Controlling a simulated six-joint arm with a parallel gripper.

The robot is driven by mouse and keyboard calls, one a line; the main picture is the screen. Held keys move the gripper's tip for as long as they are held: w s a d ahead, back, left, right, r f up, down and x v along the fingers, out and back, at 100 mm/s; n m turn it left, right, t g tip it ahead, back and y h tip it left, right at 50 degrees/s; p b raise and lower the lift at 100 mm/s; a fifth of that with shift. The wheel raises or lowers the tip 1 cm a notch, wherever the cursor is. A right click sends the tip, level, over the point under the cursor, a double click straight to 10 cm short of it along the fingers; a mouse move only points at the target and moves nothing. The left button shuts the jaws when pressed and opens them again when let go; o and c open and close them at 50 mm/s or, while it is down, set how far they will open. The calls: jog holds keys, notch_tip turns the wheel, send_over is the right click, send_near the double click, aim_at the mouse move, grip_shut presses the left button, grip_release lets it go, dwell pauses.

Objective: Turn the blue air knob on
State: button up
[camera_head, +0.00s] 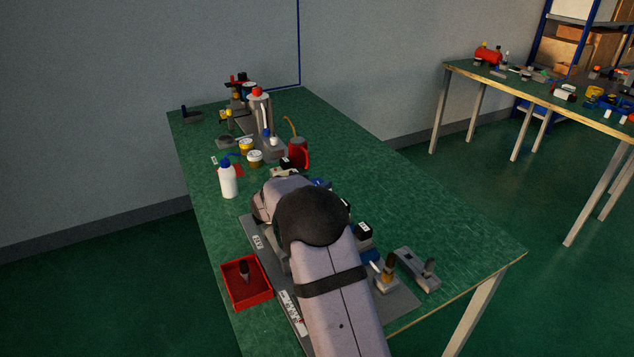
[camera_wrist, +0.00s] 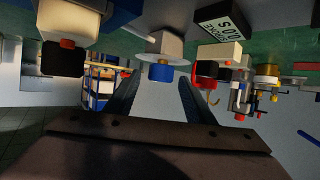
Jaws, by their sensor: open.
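The blue air knob (camera_wrist: 160,74) shows in the wrist view, on the end of a pale grey fitting (camera_wrist: 158,45). My gripper (camera_wrist: 157,88) is open in the wrist view. Its two dark fingers stand apart, one on each side below the knob, with a clear gap between them. The knob appears just beyond the fingertips, lined up with the gap; I cannot tell whether anything touches. In the head view my arm covers the gripper, and I cannot make out the knob there.
A white block with a dark cap (camera_wrist: 66,55) is left of the knob in the wrist view. A labelled black block (camera_wrist: 222,30) is right of it. In the head view a red tray (camera_head: 262,293) and white bottle (camera_head: 228,180) stand left of my arm.

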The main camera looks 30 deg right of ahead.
jog(key=shift+x, duration=1.15)
jog(key=shift+c, duration=0.7)
jog(key=c, duration=0.9)
jog(key=shift+t, duration=0.3)
jog(key=shift+n+t+y+b, duration=0.5)
jog(key=shift+n+y+b, duration=0.1)
jog(key=shift+n, duration=0.2)
jog(key=o, duration=1)
jog(key=shift+o, duration=0.2)
jog(key=shift+a, duration=0.15)
